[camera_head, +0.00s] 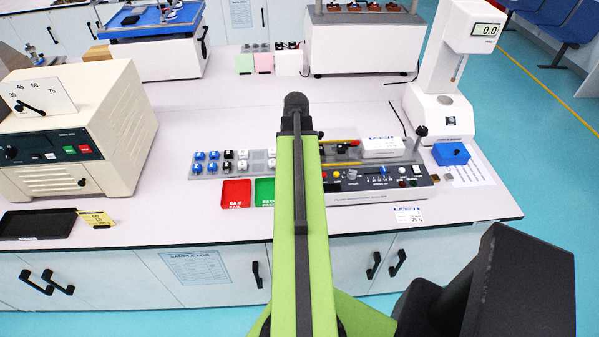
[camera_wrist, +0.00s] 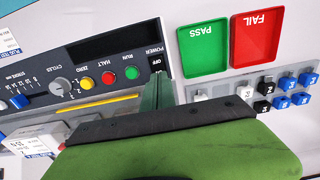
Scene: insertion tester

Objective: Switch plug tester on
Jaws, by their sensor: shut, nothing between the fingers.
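The plug tester (camera_head: 380,189) is a grey box with a dark control panel, right of my arm in the head view. In the wrist view its panel (camera_wrist: 100,65) appears upside down. The black power switch (camera_wrist: 157,62), under the POWER label, shows the word OFF. My gripper (camera_wrist: 156,82) is shut and empty, its tips close to the lower edge of this switch in the wrist view. I cannot tell whether they touch it. My arm hides the tester's left end and the gripper in the head view.
Green RUN (camera_wrist: 131,72), red HALT (camera_wrist: 107,77) and yellow ZERO (camera_wrist: 85,84) buttons sit close beside the switch. Green PASS (camera_wrist: 204,47) and red FAIL (camera_wrist: 257,38) trays and several plug samples lie nearby. A blue block (camera_head: 451,154) stands right of the tester.

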